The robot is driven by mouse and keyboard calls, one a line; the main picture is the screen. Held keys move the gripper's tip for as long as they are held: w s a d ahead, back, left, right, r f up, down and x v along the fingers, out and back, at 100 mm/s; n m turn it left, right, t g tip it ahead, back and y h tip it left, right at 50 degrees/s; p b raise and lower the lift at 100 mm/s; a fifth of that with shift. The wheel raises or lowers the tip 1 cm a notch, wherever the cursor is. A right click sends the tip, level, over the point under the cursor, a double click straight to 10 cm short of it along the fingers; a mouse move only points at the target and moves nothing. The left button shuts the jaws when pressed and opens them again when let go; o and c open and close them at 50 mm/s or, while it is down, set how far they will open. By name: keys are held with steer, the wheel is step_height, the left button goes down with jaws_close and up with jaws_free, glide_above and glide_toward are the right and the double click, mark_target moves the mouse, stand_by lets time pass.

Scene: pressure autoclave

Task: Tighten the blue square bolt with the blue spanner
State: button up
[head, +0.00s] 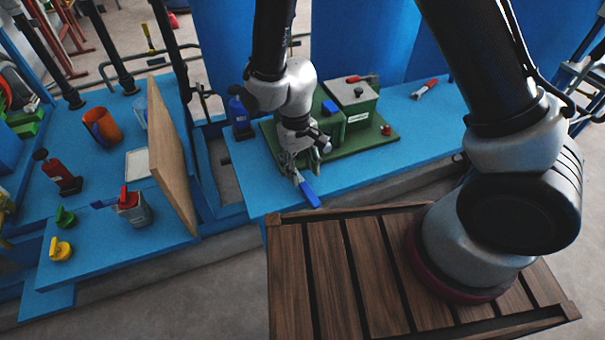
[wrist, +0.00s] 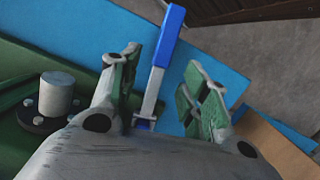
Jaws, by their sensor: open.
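The blue spanner (head: 309,194) lies near the front edge of the blue bench, its blue handle pointing towards the wooden platform. In the wrist view the spanner (wrist: 166,40) shows its blue handle and grey shank between my fingers. My gripper (head: 303,164) is open above the bench, in front of the green machine. In the wrist view my gripper (wrist: 165,75) has a finger on each side of the spanner, with gaps visible. The spanner's head is partly hidden by my gripper. A small blue block (head: 329,107), perhaps the blue square bolt, shows on the green machine.
The green machine (head: 357,100) stands behind my gripper. A red-handled tool (head: 424,89) lies to its right, and a blue bottle (head: 239,118) stands to its left. A wooden board (head: 171,155) stands upright at left. The right part of the bench is mostly clear.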

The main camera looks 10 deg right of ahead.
mark_target(299, 177)
step_height(299, 177, up, 10)
steer(key=w, duration=0.1)
steer(key=shift+w+a+f, duration=0.15)
steer(key=shift+a+f, duration=0.05)
steer(key=shift+a, duration=0.1)
